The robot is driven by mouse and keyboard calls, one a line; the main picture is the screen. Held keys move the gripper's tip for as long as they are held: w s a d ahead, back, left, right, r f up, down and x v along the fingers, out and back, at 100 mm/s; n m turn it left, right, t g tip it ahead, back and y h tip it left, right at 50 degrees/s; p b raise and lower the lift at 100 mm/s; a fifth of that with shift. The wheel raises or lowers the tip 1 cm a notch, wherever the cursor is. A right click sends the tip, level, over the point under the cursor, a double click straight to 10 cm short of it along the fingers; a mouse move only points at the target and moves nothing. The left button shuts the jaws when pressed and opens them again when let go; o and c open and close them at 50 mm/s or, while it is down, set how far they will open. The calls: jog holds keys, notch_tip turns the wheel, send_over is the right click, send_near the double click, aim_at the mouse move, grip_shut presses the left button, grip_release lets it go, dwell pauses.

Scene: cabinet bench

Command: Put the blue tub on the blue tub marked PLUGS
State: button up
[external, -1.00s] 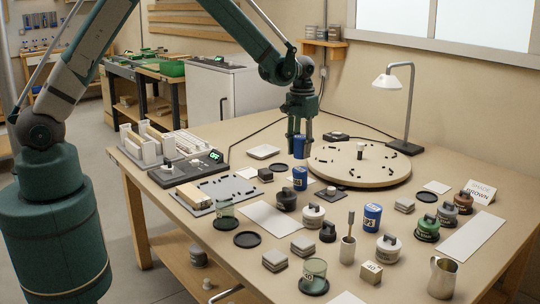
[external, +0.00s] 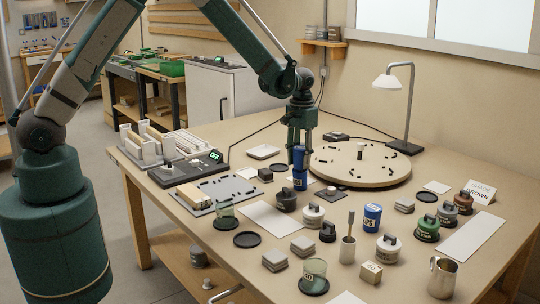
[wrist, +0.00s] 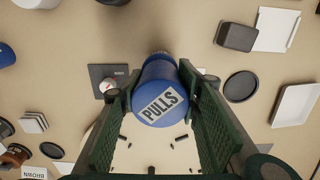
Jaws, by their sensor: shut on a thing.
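My gripper (external: 300,148) points down over the middle of the bench, its fingers shut on a blue tub (external: 299,157). In the wrist view this tub (wrist: 160,100) sits between the two fingers and its top label reads PULLS. Directly below it in the external view stands another blue tub (external: 300,181) with a white label, only partly legible. The held tub is upright and in line above it, with no clear gap between them; I cannot tell whether it rests there fully. The lower tub is mostly hidden in the wrist view.
A third blue tub (external: 372,216) stands to the right. A round turntable (external: 350,170) is close behind on the right. A dark lidded pot (external: 287,198) and a grey-white pot (external: 313,215) stand just in front. A white sheet (external: 268,218) lies front left.

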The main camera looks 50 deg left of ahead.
jog(key=shift+f, duration=0.2)
jog(key=o, duration=1)
jog(key=shift+r, duration=0.15)
jog(key=shift+r+p, duration=0.35)
jog(key=shift+r, duration=0.05)
notch_tip(320, 180, up, 12)
jog(key=shift+f+p, duration=0.1)
jog(key=shift+p, duration=0.35)
